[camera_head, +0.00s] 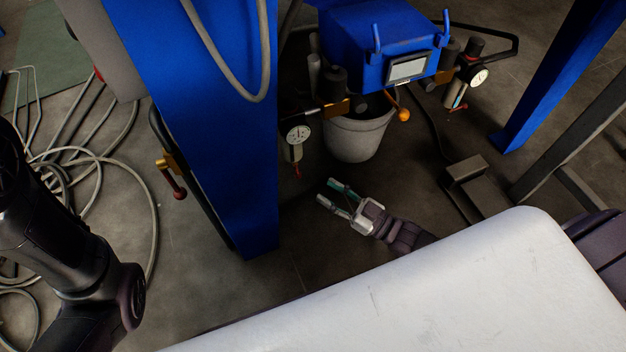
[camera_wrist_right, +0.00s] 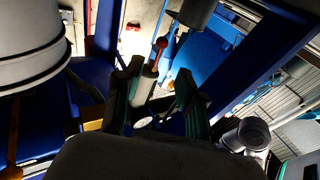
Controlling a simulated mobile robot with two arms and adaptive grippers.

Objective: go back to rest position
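My right gripper (camera_head: 327,191) is in the middle of the head view, below and in front of the white bucket (camera_head: 357,137). Its two fingers are spread apart, with nothing seen between them there. In the right wrist view the open fingers of the right gripper (camera_wrist_right: 160,70) point away from the camera; a red-tipped lever (camera_wrist_right: 160,44) shows beyond them, apparently not held. My left arm (camera_head: 60,240) comes in at the left edge of the head view; its gripper is out of the picture.
A blue post (camera_head: 215,130) stands left of the right gripper. A blue machine (camera_head: 375,40) with gauges and levers hangs above the bucket. Grey hoses (camera_head: 150,215) lie on the floor at left. A grey metal block (camera_head: 466,168) is at right. Floor around the right gripper is bare.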

